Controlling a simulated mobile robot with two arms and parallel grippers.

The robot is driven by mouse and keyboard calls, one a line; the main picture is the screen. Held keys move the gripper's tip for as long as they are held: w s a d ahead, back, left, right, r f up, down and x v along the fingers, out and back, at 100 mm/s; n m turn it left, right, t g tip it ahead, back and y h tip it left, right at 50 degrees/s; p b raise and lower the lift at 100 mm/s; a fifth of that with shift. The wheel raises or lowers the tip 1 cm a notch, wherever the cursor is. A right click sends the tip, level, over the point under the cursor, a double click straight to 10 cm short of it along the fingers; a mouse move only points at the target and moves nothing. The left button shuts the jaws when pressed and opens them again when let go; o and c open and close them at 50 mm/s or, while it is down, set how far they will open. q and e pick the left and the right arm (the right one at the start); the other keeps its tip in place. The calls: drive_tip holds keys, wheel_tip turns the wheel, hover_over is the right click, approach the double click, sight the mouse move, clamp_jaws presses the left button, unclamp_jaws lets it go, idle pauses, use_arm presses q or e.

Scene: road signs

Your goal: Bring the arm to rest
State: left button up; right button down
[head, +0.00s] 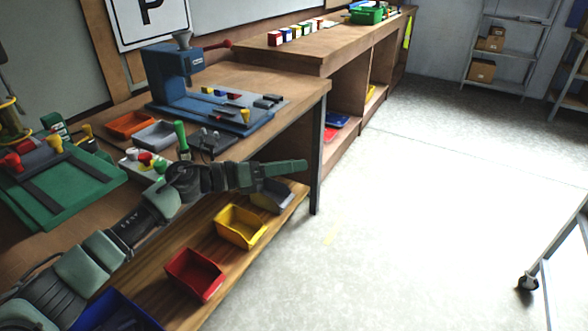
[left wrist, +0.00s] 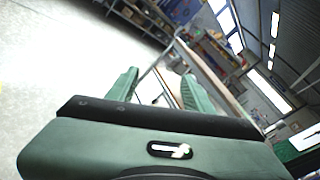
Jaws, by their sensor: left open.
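My left arm (head: 130,225) reaches in from the lower left of the head view, in front of the workbench. My left gripper (head: 285,168) points to the right, near the bench's front corner, and holds nothing that I can see. In the left wrist view its two green fingers stand apart with an empty gap between them (left wrist: 160,74). From the head view I cannot tell whether the gripper touches the bench. My right arm and gripper are not in view.
The workbench (head: 285,88) carries a blue press (head: 172,68), an orange tray (head: 130,125) and a green fixture (head: 60,180). Red (head: 195,275) and yellow (head: 240,227) bins stand on its lower shelf. The floor (head: 430,200) to the right is clear up to a wheeled frame (head: 540,270).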

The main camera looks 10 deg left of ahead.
use_arm(q)
drive_tip(key=shift+d+n, duration=0.2)
drive_tip(key=shift+n, duration=0.3)
